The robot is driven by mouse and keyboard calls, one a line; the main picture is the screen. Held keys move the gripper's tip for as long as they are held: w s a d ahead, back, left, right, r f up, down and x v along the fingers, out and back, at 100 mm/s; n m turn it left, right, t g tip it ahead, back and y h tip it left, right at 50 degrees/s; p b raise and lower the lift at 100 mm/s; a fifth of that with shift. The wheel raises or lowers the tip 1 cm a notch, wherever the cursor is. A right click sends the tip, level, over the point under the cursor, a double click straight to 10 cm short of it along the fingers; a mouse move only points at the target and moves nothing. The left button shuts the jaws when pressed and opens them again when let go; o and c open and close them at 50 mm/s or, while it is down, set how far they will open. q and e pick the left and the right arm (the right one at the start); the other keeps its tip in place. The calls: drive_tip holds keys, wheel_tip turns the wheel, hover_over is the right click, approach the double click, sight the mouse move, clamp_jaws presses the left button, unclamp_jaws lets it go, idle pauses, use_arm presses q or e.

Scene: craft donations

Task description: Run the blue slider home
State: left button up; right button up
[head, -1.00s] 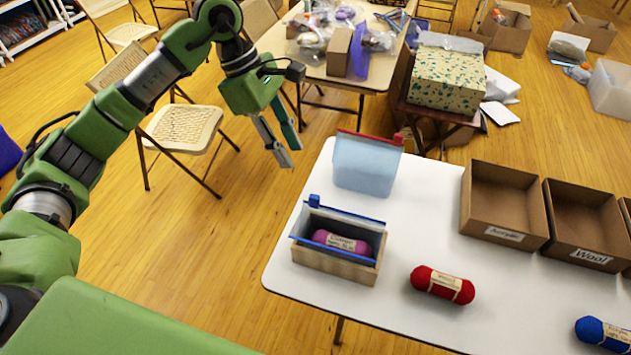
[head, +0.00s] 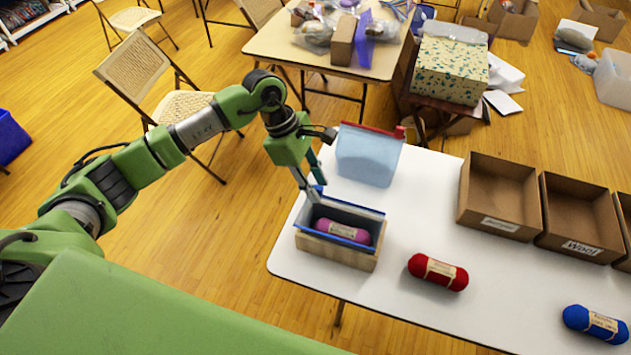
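The blue slider (head: 320,189) sits at the left end of the blue-rimmed zip bag (head: 367,212). The bag stands with its mouth spread open inside a wooden box (head: 335,253) on the white table. A magenta yarn skein (head: 340,231) with a paper label lies inside the bag. My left gripper (head: 318,190) reaches down at the slider, its two fingers apart, one on the near side and one towards the far side. Whether the fingers touch the slider is too small to tell. My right gripper is not in view.
A closed-looking pale blue bag (head: 367,158) with a red rim stands just behind. A red skein (head: 438,272) and a blue skein (head: 595,324) lie on the white table (head: 430,215). Open cardboard boxes (head: 500,196) line the right, one labelled Wool.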

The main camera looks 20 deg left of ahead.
sight(379, 212)
use_arm(q)
drive_tip(key=shift+c, duration=0.4)
clamp_jaws()
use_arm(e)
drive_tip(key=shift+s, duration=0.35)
use_arm(q)
drive_tip(key=d+b, duration=0.6)
drive_tip(key=d, duration=0.7)
drive_tip(key=shift+s+d+f, duration=0.1)
drive_tip(key=shift+s+d, duration=0.05)
drive_tip(key=shift+d, duration=0.7)
drive_tip(key=shift+s+r, duration=0.1)
drive_tip(key=shift+r, duration=0.1)
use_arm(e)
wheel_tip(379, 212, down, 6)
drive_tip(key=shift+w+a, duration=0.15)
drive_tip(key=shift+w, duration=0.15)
